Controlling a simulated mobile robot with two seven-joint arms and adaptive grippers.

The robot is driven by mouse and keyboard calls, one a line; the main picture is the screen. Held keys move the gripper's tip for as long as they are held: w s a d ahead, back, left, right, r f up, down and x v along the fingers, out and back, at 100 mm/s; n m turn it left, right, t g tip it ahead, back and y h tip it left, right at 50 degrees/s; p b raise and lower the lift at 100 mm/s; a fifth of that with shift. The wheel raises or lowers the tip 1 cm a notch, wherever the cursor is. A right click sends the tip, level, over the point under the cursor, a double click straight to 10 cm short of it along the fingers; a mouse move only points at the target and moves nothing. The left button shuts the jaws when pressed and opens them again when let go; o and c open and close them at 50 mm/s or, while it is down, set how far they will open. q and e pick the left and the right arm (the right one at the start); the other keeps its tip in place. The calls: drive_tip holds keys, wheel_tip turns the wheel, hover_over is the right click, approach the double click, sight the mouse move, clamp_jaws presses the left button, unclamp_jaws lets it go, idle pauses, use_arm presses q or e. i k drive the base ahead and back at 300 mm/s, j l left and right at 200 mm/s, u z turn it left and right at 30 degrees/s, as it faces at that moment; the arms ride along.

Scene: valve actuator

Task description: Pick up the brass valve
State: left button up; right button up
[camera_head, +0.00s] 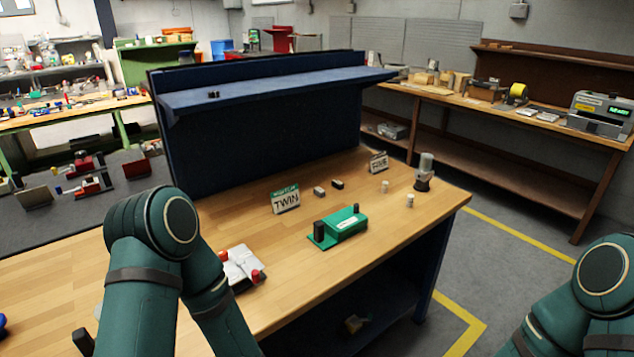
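No other clearly brass-coloured valve shows on the bench top.
Grey floor (510,275) is free at the right.

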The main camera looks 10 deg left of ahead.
sight(239, 280)
drive_tip(key=u, duration=1)
